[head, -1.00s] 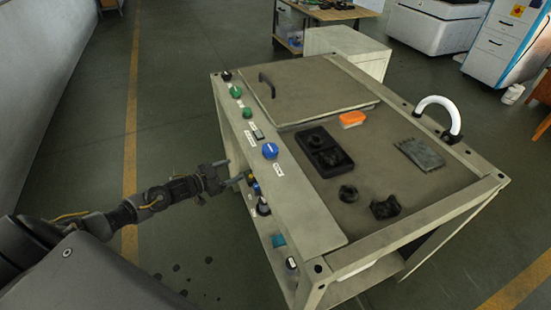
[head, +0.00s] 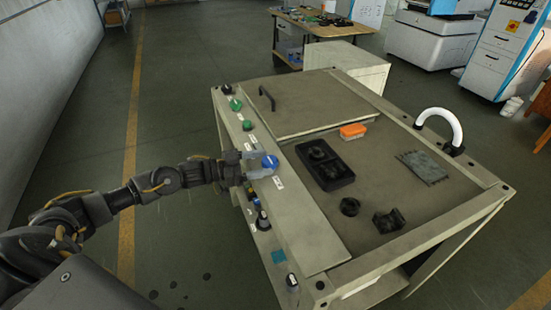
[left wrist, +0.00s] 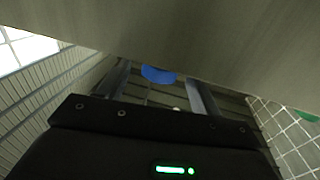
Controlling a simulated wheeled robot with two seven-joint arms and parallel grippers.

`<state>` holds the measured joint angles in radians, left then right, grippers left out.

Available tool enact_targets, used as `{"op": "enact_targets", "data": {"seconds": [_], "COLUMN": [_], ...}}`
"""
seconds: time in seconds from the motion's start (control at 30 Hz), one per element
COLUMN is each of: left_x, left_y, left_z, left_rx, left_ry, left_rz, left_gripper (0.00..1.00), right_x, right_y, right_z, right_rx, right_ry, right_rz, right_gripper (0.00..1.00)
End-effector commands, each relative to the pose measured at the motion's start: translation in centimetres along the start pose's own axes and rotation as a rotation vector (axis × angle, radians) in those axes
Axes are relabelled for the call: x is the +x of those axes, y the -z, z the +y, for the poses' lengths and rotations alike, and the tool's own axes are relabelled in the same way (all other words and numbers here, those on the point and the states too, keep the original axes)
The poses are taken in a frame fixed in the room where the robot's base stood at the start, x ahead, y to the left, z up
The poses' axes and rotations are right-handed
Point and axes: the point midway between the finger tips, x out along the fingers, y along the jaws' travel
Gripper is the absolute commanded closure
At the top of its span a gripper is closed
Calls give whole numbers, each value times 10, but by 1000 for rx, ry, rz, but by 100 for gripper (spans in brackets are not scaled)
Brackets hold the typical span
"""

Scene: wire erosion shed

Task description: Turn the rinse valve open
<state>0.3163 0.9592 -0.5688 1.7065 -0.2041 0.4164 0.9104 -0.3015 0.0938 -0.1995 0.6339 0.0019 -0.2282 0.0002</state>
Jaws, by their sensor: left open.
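A blue round knob (head: 270,162), likely the rinse valve, sits on the left edge panel of the grey bench; its label is too small to read. My left gripper (head: 262,165) is open at the knob, coming from the left and partly covering it. In the left wrist view the blue knob (left wrist: 158,75) shows between the two spread fingers (left wrist: 160,90), near their tips. I cannot tell whether a finger touches it. My right gripper is not in view.
Green knobs (head: 235,104) and other dark controls (head: 262,220) line the same panel. On the bench top (head: 310,215) are a black tray (head: 338,178), an orange-white block (head: 353,131), dark parts (head: 389,221) and a white curved pipe (head: 440,112).

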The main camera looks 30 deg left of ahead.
Motion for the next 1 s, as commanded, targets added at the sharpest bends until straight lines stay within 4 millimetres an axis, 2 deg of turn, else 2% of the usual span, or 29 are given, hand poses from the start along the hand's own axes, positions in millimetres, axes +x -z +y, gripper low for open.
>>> {"op": "enact_targets", "data": {"seconds": [0.1,0.3,0.7,1.0], "left_x": [22,44,50,49], "left_y": [2,0,-1,-1], "left_z": [0,0,0,0], "left_rx": [0,0,0,0], "left_ry": [0,2,2,2], "left_rz": [2,0,-2,-2], "left_gripper": [35,35,36,76], "right_x": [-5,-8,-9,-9], "right_y": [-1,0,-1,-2], "right_z": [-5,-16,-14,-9], "right_rx": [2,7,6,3], "right_ry": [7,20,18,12], "right_rz": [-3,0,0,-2], "right_gripper": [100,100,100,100]}}
